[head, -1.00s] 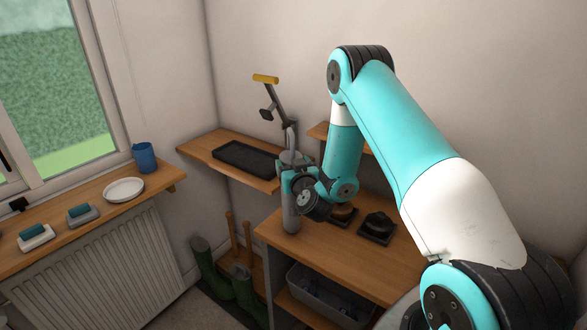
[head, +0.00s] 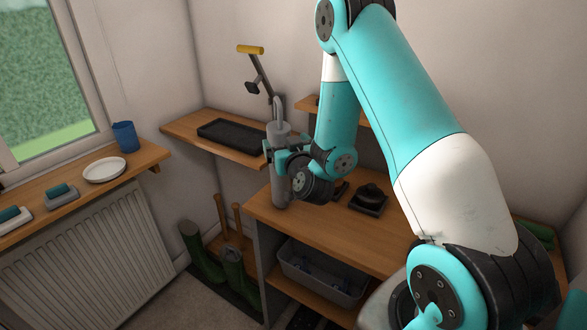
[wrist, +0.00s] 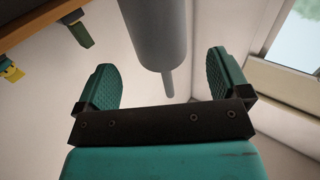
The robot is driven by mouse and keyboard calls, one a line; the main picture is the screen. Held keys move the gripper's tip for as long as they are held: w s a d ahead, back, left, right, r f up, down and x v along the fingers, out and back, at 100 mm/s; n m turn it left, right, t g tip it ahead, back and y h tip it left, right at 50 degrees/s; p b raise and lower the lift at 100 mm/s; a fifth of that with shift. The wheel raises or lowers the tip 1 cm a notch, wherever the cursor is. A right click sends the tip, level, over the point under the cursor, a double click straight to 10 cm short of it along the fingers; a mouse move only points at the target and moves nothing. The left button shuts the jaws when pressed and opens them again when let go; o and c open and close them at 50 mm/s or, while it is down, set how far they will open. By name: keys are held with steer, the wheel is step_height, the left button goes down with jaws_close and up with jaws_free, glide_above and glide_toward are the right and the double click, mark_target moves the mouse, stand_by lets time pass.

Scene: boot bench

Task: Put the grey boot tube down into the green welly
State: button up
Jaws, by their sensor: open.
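The grey boot tube (head: 280,190) stands upright near the left end of the wooden bench in the head view, with a thin hooked handle at its top. My gripper (head: 284,146) is at the tube's upper part. In the wrist view my gripper (wrist: 162,70) is open, with the tube (wrist: 157,30) between its spread fingers and gaps on both sides. Two dark green wellies stand low left of the bench, one (head: 203,255) further left and one (head: 240,275) closer to the bench. I cannot tell which is meant.
Two wooden handles (head: 221,215) rise behind the wellies. A black tray (head: 231,133) lies on the wall shelf behind. A grey bin (head: 318,275) is under the bench. The sill holds a blue cup (head: 125,136), a white plate (head: 104,170) and brushes (head: 62,197).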

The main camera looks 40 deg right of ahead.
steer(key=p+v, duration=0.2)
steer(key=v, duration=0.4)
steer(key=w+a+r+n+g+y, duration=0.2)
steer(key=a+r+n+g+y, duration=0.1)
steer(key=a+y, duration=0.55)
steer(key=s+a+r+n+g+y, duration=0.1)
steer(key=s+a+r+n+g, duration=0.15)
steer(key=a, duration=0.35)
steer(key=s+a+r+n+g+y, duration=0.1)
steer(key=s+a+g+y, duration=0.1)
steer(key=s+a+g, duration=0.3)
steer(key=s+a+r+n+g+h, duration=0.1)
steer(key=s+r+n+g, duration=0.1)
steer(key=s, duration=0.7)
steer(key=s+a+r+n+g, duration=0.2)
steer(key=s+r+g, duration=0.1)
steer(key=s, duration=0.7)
steer(key=shift+a+r+g+h, duration=0.2)
steer(key=shift+g+h, duration=0.15)
steer(key=shift+g, duration=0.5)
